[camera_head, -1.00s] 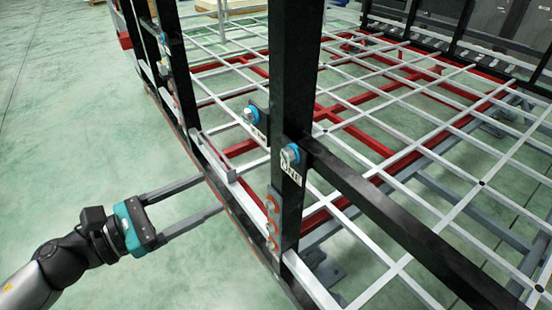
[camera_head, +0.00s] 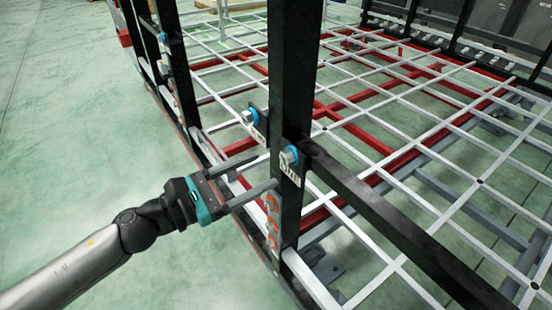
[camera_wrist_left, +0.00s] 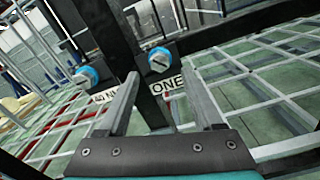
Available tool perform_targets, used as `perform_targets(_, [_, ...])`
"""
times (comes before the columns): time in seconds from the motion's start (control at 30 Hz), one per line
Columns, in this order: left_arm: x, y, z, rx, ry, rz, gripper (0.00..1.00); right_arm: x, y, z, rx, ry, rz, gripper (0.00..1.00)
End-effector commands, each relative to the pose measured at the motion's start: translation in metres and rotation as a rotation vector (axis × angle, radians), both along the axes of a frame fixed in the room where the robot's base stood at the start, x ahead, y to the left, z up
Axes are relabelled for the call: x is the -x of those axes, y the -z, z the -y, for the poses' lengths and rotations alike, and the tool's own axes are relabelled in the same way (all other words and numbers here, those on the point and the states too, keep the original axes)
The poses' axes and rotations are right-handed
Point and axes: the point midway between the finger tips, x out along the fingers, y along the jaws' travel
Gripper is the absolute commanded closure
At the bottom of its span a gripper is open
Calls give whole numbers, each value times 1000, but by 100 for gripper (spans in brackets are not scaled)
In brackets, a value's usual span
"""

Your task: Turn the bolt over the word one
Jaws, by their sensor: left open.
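The bolt over the word ONE has a blue collar and a metal head on the black upright post; it shows in the head view (camera_head: 289,157) and in the left wrist view (camera_wrist_left: 160,60). My left gripper (camera_head: 265,171) is open and empty, left of the post and slightly below the bolt. In the left wrist view its fingertips (camera_wrist_left: 160,76) lie either side of the label's width, with the bolt between and just above them. My right gripper is out of view.
A second blue-collared bolt (camera_head: 249,115) with its own label (camera_head: 258,134) sits to the left on another black piece. A black rail (camera_head: 400,225) runs right from the post (camera_head: 292,70). A white grid (camera_head: 420,150) fills the frame; green floor (camera_head: 80,150) lies open at left.

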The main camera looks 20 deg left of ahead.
Motion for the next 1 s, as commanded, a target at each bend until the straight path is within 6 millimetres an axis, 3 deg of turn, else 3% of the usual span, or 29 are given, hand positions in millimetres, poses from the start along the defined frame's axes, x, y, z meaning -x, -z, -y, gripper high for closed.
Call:
perform_targets(0.5, [-37, -1, 28, 1, 0, 2, 32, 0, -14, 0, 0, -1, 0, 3])
perform_targets(0.93, [-40, 0, 31, 1, 0, -1, 32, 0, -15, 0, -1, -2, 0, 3])
perform_targets(1.0, [-40, 0, 31, 1, 0, -1, 40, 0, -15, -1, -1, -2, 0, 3])
